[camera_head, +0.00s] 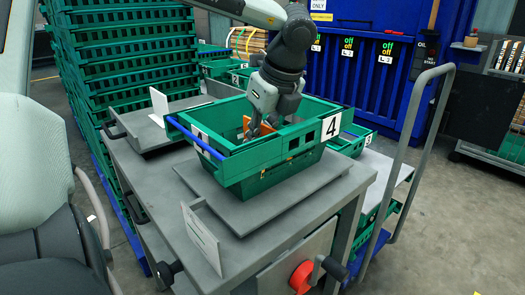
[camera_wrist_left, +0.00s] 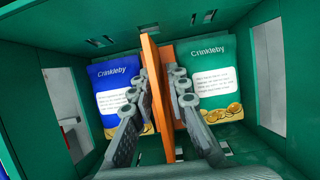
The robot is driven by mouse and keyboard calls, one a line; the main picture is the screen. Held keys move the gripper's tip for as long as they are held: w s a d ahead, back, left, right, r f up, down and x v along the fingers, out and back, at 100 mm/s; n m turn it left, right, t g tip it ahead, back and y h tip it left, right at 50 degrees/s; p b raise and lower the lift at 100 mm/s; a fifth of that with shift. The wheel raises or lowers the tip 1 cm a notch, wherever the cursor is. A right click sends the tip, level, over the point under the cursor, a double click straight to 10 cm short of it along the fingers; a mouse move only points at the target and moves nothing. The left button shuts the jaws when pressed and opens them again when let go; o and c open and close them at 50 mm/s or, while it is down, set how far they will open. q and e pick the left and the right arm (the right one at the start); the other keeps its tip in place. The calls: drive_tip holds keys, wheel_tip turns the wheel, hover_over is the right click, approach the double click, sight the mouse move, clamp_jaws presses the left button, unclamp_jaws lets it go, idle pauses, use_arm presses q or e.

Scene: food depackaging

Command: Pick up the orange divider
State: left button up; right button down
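The orange divider (camera_wrist_left: 152,70) stands upright between two snack packets in the left wrist view. In the head view part of the orange divider (camera_head: 246,124) shows inside the green crate (camera_head: 262,168) marked 4. My left gripper (camera_wrist_left: 160,85) reaches down into the crate, with one finger on each side of the divider. Its fingers look closed against both faces. In the head view my left gripper (camera_head: 262,125) is partly hidden by the crate's near wall. My right gripper is in neither view.
A blue Crinkleby packet (camera_wrist_left: 112,75) lies left of the divider and a green one (camera_wrist_left: 215,80) right of it. Crate walls enclose the gripper. The crate stands on a grey table (camera_head: 150,190). Green crates (camera_head: 130,60) are stacked behind; a trolley handle (camera_head: 420,100) rises at right.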

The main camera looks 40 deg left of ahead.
use_arm(q)
drive_tip(key=shift+c, duration=0.6)
clamp_jaws()
